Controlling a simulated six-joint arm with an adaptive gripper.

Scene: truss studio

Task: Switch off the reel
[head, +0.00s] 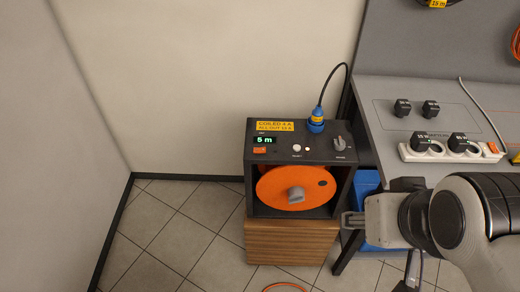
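The reel (249,190) is a black box with an orange drum (272,190) in its open front, standing on a wooden block. A grey crank knob (295,195) sits on the drum. Its top panel has a green display (264,140) reading 5 m, an orange switch (259,151), small buttons (302,148), a grey knob (339,141) and a yellow label. I cannot tell the switch's position. My gripper (348,220) is at the lower right of the reel, close to its right front edge and touching none of the panel controls. Its fingers are too small to judge.
A blue plug (316,119) with a black cable stands at the reel's back. A grey workbench (380,84) at right holds a white power strip (450,157) with black plugs. A blue bin (366,184) is under it. Tiled floor (190,235) at left is clear.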

